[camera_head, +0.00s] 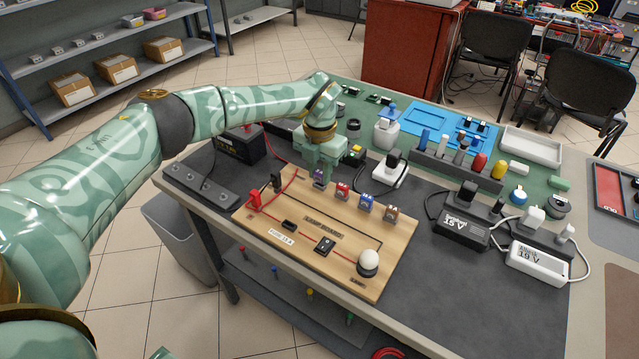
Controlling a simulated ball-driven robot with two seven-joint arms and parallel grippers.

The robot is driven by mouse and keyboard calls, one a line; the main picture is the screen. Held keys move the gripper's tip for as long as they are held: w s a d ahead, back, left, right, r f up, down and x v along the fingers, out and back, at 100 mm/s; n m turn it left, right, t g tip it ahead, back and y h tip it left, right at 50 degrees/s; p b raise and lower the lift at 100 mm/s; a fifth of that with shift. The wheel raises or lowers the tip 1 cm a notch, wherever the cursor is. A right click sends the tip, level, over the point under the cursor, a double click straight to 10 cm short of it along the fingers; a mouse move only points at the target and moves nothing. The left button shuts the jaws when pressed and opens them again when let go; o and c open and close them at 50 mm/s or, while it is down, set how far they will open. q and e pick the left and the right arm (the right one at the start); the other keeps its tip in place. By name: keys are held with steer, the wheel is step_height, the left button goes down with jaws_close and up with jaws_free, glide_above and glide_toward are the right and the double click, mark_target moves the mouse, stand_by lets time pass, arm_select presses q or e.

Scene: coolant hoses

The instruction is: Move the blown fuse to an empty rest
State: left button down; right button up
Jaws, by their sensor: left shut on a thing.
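The wooden lamp board (345,265) lies on the near part of the bench. A purple fuse (319,179) is at its back edge, at the left end of a row with a red fuse (342,191), a violet-blue fuse (366,203) and a brown fuse (390,214). My left gripper (319,170) points down and is shut on the purple fuse; its fingers hide the top. I cannot tell whether the fuse is touching the board. A black holder (290,225) sits near the "FUSE 15 A" label (281,237). I cannot tell which fuse is blown. My right gripper is not in view.
A black battery (240,145) stands behind. Adapters (463,228) crowd the right.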

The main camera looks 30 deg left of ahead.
arm_select(q)
steer(key=shift+f+p, duration=0.35)
steer(key=shift+f, duration=0.25)
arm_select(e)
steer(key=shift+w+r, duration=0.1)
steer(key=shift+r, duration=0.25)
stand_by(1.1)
arm_select(q)
steer(key=c, duration=0.8)
jaws_free()
step_height(320, 180, up, 9)
steer(key=p, duration=0.5)
steer(key=shift+r+p, duration=0.15)
steer(key=shift+p, duration=0.2)
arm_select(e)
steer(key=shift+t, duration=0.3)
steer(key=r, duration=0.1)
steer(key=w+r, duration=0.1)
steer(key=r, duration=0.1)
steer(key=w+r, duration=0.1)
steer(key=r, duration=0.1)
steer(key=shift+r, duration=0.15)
